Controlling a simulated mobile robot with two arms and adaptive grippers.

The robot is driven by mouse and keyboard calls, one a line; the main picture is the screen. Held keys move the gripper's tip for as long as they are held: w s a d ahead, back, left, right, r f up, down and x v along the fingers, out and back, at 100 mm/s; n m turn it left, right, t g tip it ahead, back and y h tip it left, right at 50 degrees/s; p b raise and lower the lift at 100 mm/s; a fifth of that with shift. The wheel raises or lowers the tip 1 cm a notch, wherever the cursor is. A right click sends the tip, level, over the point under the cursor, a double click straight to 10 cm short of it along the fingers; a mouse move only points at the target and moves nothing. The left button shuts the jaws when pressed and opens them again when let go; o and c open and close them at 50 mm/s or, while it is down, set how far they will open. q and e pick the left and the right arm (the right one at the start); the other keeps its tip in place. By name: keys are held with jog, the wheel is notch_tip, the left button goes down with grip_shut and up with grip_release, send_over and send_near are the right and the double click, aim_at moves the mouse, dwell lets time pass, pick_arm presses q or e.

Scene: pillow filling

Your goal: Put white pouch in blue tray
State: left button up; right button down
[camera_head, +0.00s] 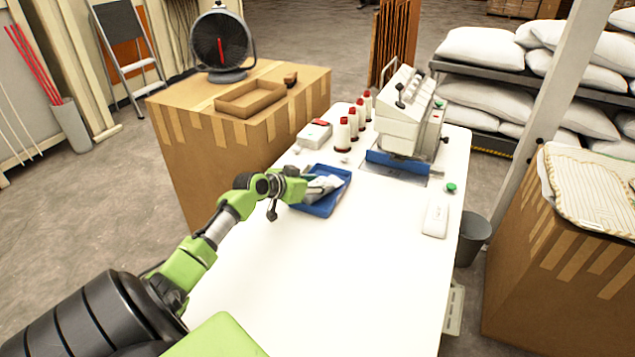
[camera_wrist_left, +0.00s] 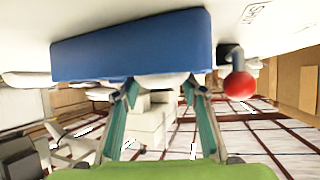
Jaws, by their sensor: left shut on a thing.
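The blue tray (camera_head: 343,192) lies on the white table, and its blue wall (camera_wrist_left: 130,45) fills the upper part of the left wrist view. The white pouch (camera_head: 325,184) shows at the tray, just past my left gripper (camera_head: 307,188). My left gripper is shut on the pouch, over the tray's left part. In the left wrist view a bit of the white pouch (camera_wrist_left: 163,80) shows between the two fingertips (camera_wrist_left: 160,90). The gripper hides part of the pouch, so I cannot tell whether it touches the tray floor. My right gripper is not in view.
Behind the tray stand a red-and-white box (camera_head: 314,134) and several white spools with red ends (camera_head: 342,134). A white machine (camera_head: 405,115) with a blue base is at the back right. A white device (camera_head: 436,219) lies at the right. The table's front (camera_head: 330,270) is clear.

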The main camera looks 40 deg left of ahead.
pick_arm(q)
jog(key=shift+f, duration=0.15)
jog(key=o, duration=0.6)
jog(key=shift+o, duration=0.8)
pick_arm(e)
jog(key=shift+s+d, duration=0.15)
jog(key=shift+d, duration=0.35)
pick_arm(q)
jog(key=shift+s, duration=0.1)
jog(key=b+v, duration=0.1)
jog(key=v, duration=1)
jog(key=shift+s, duration=0.3)
jog(key=shift+r, duration=0.25)
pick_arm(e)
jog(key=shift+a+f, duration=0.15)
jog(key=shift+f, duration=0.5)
pick_arm(q)
jog(key=shift+s, duration=0.1)
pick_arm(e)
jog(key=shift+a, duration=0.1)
